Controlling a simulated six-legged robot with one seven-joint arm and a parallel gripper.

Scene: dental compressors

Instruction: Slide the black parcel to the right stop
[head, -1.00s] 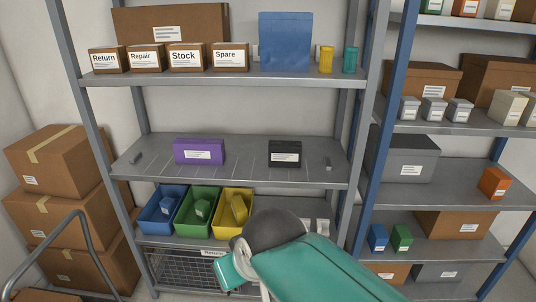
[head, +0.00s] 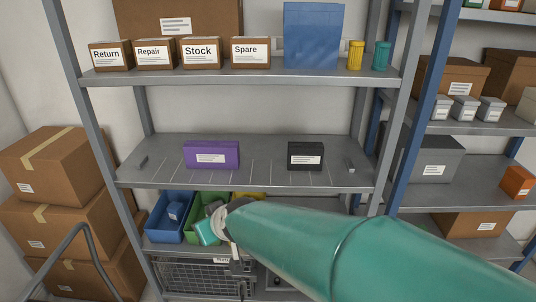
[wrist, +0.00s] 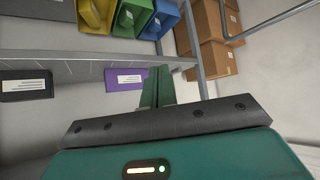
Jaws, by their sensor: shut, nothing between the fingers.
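The black parcel (head: 305,155), with a white label, sits on the middle shelf (head: 255,172), right of centre. A small grey stop (head: 350,166) stands to its right, with a gap between them. A purple parcel (head: 211,154) sits to its left, apart from it. In the wrist view, which looks turned over, the black parcel (wrist: 27,86) is at the left edge and the purple parcel (wrist: 125,79) is nearer the fingers. My gripper (wrist: 158,72) is shut and empty there. In the head view my arm's end is low, in front of the bins; its fingertips are not clear.
Another small grey stop (head: 143,162) stands at the shelf's left end. Thin lines mark the shelf between the stops. Blue (head: 168,232), green (head: 190,222) and yellow bins sit below, partly behind my arm. A blue upright (head: 420,100) stands at right; cartons (head: 60,215) are stacked left.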

